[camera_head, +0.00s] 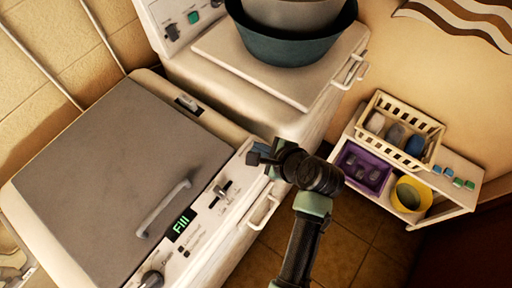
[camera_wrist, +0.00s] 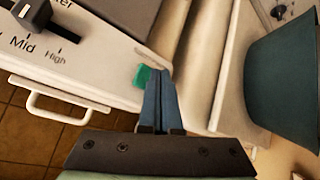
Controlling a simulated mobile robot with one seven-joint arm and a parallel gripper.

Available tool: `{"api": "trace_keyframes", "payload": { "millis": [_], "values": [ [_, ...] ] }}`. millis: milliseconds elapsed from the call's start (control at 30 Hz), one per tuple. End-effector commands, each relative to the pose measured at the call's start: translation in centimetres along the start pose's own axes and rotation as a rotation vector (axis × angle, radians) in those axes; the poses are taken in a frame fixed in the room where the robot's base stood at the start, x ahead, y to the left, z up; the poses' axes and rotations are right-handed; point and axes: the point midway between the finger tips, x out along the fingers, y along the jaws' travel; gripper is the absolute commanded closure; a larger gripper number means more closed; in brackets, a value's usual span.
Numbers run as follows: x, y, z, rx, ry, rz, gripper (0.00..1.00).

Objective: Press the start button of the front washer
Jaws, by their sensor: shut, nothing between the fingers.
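The front washer (camera_head: 120,165) has a grey lid with a bar handle and a white control panel along its front edge. Its green display (camera_head: 181,224) reads "Fill". My gripper (camera_head: 256,154) is over the far right end of that panel, shut and empty. In the wrist view the shut blue fingers (camera_wrist: 158,78) point at the panel's end. A green button (camera_wrist: 143,77) shows just left of the fingertips, partly covered by them. I cannot tell whether they touch it. In the head view my gripper hides most of that spot.
A second washer (camera_head: 225,75) stands behind, with a teal basin (camera_head: 290,48) on its lid. A slider (camera_wrist: 38,14) lies left of my fingers, and a front handle (camera_wrist: 62,108) sticks out below. A white shelf (camera_head: 456,165) with baskets stands at right.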

Motion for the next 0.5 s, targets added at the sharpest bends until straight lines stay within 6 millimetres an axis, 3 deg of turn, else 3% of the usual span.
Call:
{"api": "trace_keyframes", "payload": {
  "millis": [500],
  "values": [
    [-0.61, -0.46, 0.44, 0.000, 0.000, -0.001, 1.00]
  ]
}}
